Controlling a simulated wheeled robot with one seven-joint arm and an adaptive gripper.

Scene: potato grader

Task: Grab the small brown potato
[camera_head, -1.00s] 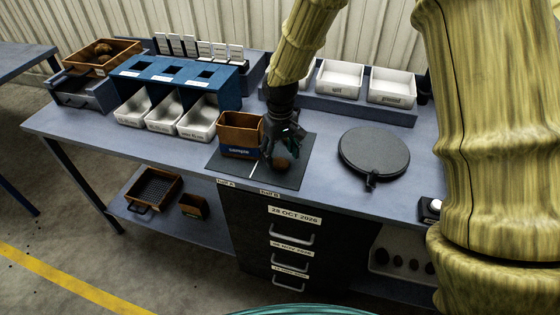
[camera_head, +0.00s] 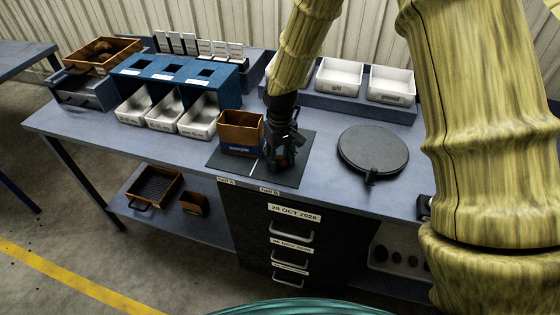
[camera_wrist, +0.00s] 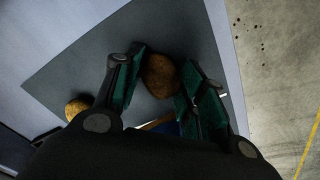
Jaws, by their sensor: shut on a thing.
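A small brown potato (camera_wrist: 161,76) lies between the two green-padded fingers of my gripper (camera_wrist: 157,88) in the wrist view. The fingers are shut on it from both sides. In the head view my gripper (camera_head: 283,160) is low over the right part of the dark mat (camera_head: 293,177), just right of the brown sample box (camera_head: 240,144). The potato is mostly hidden by the fingers there. I cannot tell whether it touches the mat. A second, lighter potato (camera_wrist: 77,107) shows at the lower left of the wrist view.
A round dark plate (camera_head: 373,150) with a handle is to the right. White bins (camera_head: 163,118) under a blue rack (camera_head: 175,72) stand to the left. More white trays (camera_head: 338,77) are at the back. The table's front edge is close to the mat.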

